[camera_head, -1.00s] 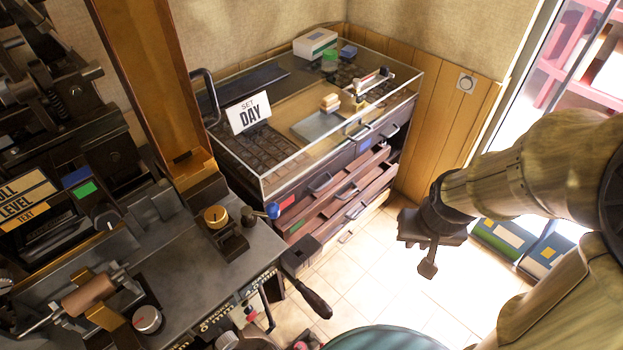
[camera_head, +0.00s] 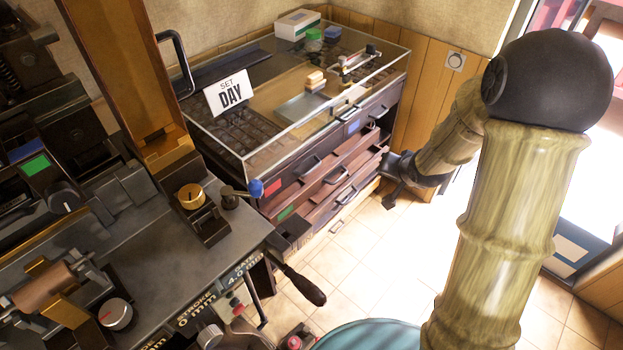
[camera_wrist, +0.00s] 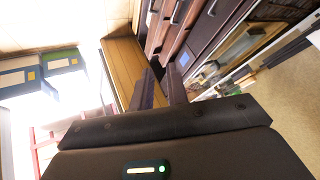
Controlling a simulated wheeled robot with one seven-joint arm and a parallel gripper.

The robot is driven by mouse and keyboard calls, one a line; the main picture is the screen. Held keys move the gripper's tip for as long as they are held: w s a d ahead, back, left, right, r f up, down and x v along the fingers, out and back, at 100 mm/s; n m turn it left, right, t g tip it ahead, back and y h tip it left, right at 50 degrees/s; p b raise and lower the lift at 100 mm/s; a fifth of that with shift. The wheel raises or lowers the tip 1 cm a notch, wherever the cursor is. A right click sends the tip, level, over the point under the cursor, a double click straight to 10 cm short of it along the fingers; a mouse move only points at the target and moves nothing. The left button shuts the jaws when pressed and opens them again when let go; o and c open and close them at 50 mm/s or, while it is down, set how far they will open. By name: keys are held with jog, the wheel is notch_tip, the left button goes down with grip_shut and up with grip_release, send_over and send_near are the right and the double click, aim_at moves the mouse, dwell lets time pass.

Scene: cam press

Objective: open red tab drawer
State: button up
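The drawer cabinet stands under a glass display case. A red tab (camera_head: 275,186) marks the left end of one brown drawer front in the head view. The red-tab drawer's handle seems to be the dark bar near the upper left of the brown fronts (camera_head: 311,165). A green tab (camera_head: 286,213) lies below and a blue tab (camera_head: 353,126) above right, also seen in the wrist view (camera_wrist: 184,58). My gripper (camera_head: 388,186) is near the cabinet's lower right corner, apart from the red tab. Its two dark fingers (camera_wrist: 164,88) look apart, with nothing seen between them.
The press bench (camera_head: 150,230) with a black-handled lever (camera_head: 300,285) stands at the left, close to the cabinet's front left. A teal round surface (camera_head: 375,335) is at the bottom. Tiled floor (camera_head: 370,240) before the drawers is clear. Wood panelling (camera_head: 425,90) is behind.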

aim_at(313, 168)
jog(key=w+a+f+m+y+b, duration=0.1)
jog(key=w+a+f+y+b, duration=0.1)
jog(key=f, duration=0.3)
jog(key=w+a+f+m+t+y+b, duration=0.1)
jog(key=w+a+f+m+y+b, duration=0.1)
jog(key=f+y, duration=0.3)
jog(key=w+a+f+m+y+b, duration=0.1)
jog(key=w+a+f+y+b, duration=0.2)
jog(key=f, duration=0.3)
jog(key=shift+w+a+t+y+b, duration=0.3)
jog(key=shift+a+t+b, duration=0.15)
jog(key=shift+b, duration=0.25)
jog(key=shift+s, duration=0.1)
jog(key=shift+a, duration=0.1)
jog(key=b+x, duration=0.1)
jog(key=x, duration=1.6)
jog(key=shift+a+f, duration=0.1)
jog(key=shift+f, duration=0.05)
jog(key=shift+c, duration=0.5)
grip_shut()
